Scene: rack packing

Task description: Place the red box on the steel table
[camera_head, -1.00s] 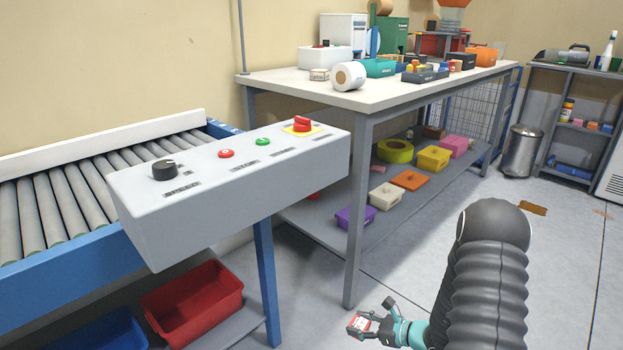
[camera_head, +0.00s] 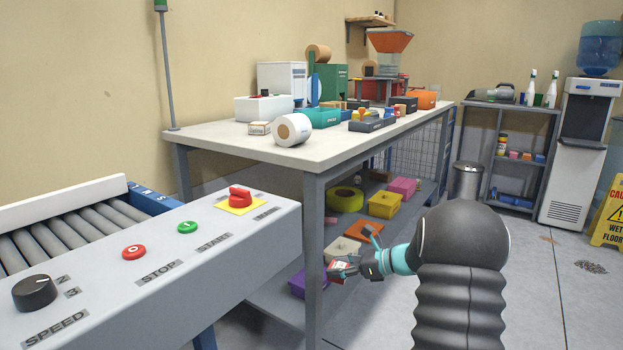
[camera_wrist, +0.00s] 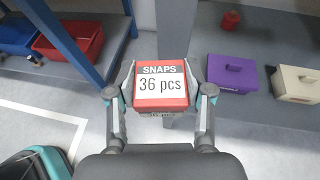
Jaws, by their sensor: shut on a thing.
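The red box (camera_wrist: 161,84) has a white label reading "SNAPS 36 pcs". My gripper (camera_wrist: 160,100) is shut on it, with one finger on each side in the wrist view. In the head view the red box (camera_head: 338,268) is small and partly covered by my gripper (camera_head: 345,268). It is held in the air, lower than the tabletop and near the front leg of a pale-topped table with grey legs (camera_head: 240,143). I cannot tell if this is the steel table.
The tabletop holds a white roll (camera_head: 292,130), a teal box (camera_head: 318,117) and several other items. Its lower shelf holds a purple box (camera_head: 297,284) and a yellow bin (camera_head: 384,205). A roller conveyor with a control box (camera_head: 150,260) stands at the left. A wet-floor sign (camera_head: 611,212) stands at the right.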

